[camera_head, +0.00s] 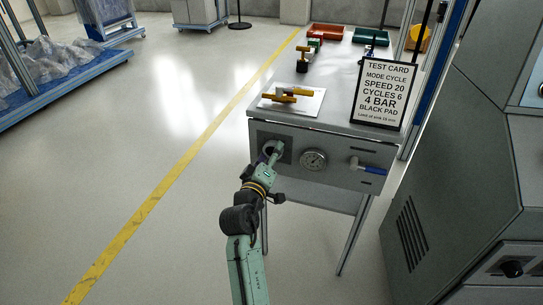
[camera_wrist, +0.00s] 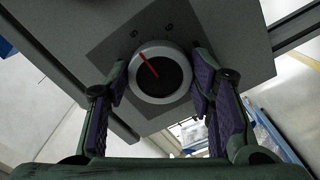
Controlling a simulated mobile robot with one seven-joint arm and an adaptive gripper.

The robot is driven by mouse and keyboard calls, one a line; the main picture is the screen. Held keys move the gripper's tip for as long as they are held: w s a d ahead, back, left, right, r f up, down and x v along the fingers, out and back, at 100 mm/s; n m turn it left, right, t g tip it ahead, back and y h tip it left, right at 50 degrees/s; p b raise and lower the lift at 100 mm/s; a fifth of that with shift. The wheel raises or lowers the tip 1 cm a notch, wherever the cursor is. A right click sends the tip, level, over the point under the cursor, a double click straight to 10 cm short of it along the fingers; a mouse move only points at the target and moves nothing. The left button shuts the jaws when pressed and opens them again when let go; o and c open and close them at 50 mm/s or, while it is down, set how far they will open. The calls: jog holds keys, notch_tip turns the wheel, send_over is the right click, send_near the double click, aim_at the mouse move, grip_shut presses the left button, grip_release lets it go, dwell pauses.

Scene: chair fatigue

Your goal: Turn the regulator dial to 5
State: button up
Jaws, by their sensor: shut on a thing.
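The regulator dial (camera_wrist: 161,74) shows in the wrist view as a round knob with a pale rim, a dark face and a red pointer line. The line points to the upper left, roughly toward a mark like a 6 (camera_wrist: 133,34). A second mark (camera_wrist: 168,28) sits to the right and is hard to read. My gripper (camera_wrist: 162,84) is shut on the dial, one finger at each side of its rim. In the head view my gripper (camera_head: 274,154) is at the left of the bench's front panel and hides most of the dial.
A round gauge (camera_head: 313,160) is right of the dial on the panel, then a blue-handled lever (camera_head: 367,167). A test card (camera_head: 380,94) stands on the bench top (camera_head: 341,75), reading speed 20, cycles 6, 4 bar. A grey machine (camera_head: 450,165) stands at right.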

jog(key=o, duration=1.2)
jog(key=shift+c, duration=0.2)
jog(key=v, duration=1.2)
